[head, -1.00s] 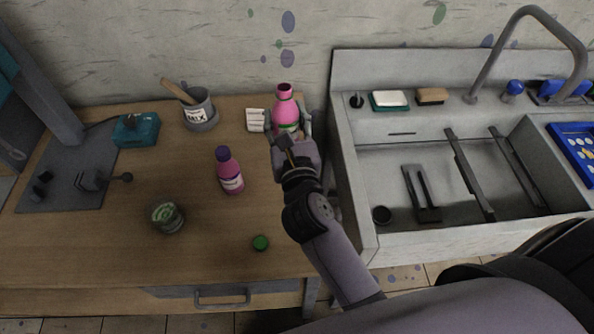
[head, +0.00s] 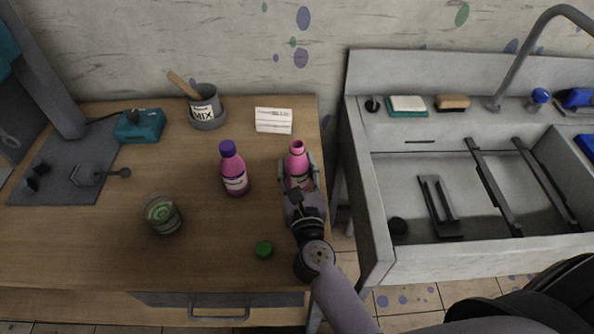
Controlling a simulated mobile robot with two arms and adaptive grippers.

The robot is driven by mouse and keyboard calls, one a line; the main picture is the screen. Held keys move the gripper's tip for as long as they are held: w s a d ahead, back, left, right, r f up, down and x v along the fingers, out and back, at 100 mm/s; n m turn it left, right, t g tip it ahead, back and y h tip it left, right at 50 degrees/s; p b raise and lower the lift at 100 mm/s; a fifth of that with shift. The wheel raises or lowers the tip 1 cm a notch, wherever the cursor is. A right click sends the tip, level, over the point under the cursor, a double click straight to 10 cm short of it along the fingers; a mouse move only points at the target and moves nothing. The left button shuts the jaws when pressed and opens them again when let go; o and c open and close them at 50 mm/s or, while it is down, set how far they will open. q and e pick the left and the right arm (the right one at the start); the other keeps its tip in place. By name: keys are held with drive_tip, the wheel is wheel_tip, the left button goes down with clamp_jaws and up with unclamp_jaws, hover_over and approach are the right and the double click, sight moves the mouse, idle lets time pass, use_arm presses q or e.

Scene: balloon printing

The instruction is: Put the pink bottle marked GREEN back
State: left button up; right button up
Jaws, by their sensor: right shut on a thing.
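My right gripper (head: 298,182) is shut on a pink bottle (head: 297,160) with an open, uncapped neck. The bottle is upright near the right edge of the wooden table; its label is mostly hidden by the fingers, and I cannot tell whether its base touches the table. A second pink bottle (head: 234,170) with a purple cap stands upright to its left, apart from the gripper. A green cap (head: 264,249) lies on the table in front of the held bottle. My left gripper is not in view.
A white card (head: 273,120) lies at the back of the table (head: 215,270). A grey MIX cup (head: 206,110) with a wooden stick, a teal box (head: 139,126) and a glass with green contents (head: 162,214) stand left. The sink (head: 400,180) is right, across a gap.

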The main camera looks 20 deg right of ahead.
drive_tip(key=shift+f, duration=0.1)
drive_tip(key=o, duration=1.3)
drive_tip(key=shift+r, duration=0.2)
drive_tip(key=s+b, duration=0.1)
drive_tip(key=s, duration=0.2)
drive_tip(key=s+a+b, duration=0.1)
drive_tip(key=s, duration=0.3)
drive_tip(key=s+b, duration=0.2)
drive_tip(key=s, duration=0.1)
drive_tip(key=shift+s+a+f, duration=0.15)
drive_tip(key=shift+s+a, duration=0.2)
drive_tip(key=shift+a, duration=0.05)
drive_tip(key=shift+s+a+r, duration=0.1)
drive_tip(key=shift+s+r, duration=0.1)
drive_tip(key=shift+s, duration=0.4)
drive_tip(key=shift+f, duration=0.1)
